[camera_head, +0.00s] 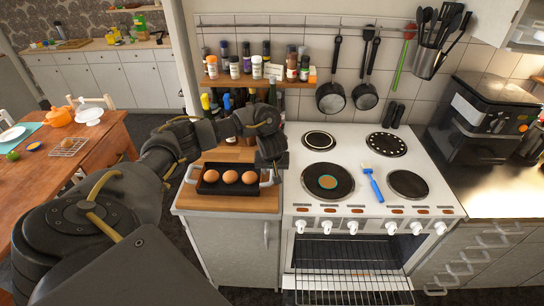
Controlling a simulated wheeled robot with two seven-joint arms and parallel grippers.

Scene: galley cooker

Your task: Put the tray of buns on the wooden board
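The black tray (206,189) holds three brown buns (229,177) in a row. It has pale metal handles at its left and right ends. The tray rests on or just above a wooden surface (222,204) left of the cooker; I cannot tell whether this is a separate board or the worktop itself. My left gripper (270,166) points down at the tray's right handle, touching or very close to it. Its fingertips are small and dark, so its opening and any hold on the handle are unclear. My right gripper is out of view.
The white cooker (440,205) stands right of the tray, with a blue-handled brush (373,183) on its hob. A wire rack (350,284) shows at the oven below. Bottles and spice jars (234,67) stand behind the tray. A coffee machine (480,115) is at right.

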